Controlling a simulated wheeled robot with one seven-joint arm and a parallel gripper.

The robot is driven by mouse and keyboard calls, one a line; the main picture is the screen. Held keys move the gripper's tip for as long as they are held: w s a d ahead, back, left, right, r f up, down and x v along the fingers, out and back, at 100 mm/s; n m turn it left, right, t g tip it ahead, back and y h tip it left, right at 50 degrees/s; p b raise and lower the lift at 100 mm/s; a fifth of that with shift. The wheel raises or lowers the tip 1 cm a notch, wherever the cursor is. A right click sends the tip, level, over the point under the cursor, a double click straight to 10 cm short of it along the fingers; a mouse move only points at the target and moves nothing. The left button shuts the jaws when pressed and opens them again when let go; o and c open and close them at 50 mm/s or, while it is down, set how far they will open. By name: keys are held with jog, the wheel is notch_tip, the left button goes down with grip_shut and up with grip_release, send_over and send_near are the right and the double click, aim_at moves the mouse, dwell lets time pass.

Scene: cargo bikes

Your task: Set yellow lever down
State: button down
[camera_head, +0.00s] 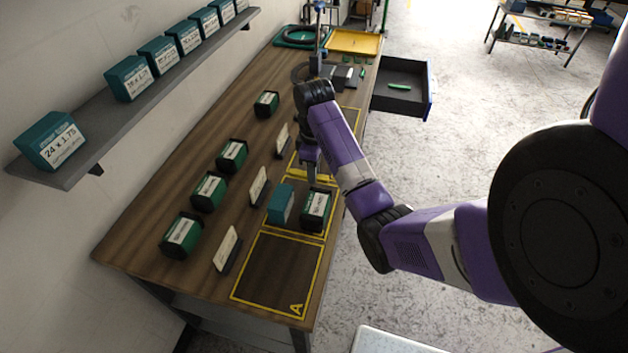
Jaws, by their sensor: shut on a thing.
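My gripper (310,168) points down over the workbench (140,232), just behind a teal box and a dark green box. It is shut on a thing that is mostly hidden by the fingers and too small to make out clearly. A yellow strip shows at the fingertips. It lies close to the yellow tape lines on the bench, so I cannot clearly separate the yellow lever from the tape. I cannot tell whether what I hold touches the bench.
The teal box (281,204) and green box (316,210) stand close in front of my gripper. A yellow-taped area marked A (275,272) is empty. An open drawer (402,101) holds a green lever (391,87). A yellow tray (353,42) sits at the far end.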

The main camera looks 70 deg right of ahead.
jog(key=shift+s+f, duration=0.1)
jog(key=shift+f, duration=1.75)
jog(key=shift+f, duration=0.1)
jog(key=c, duration=1.6)
grip_release()
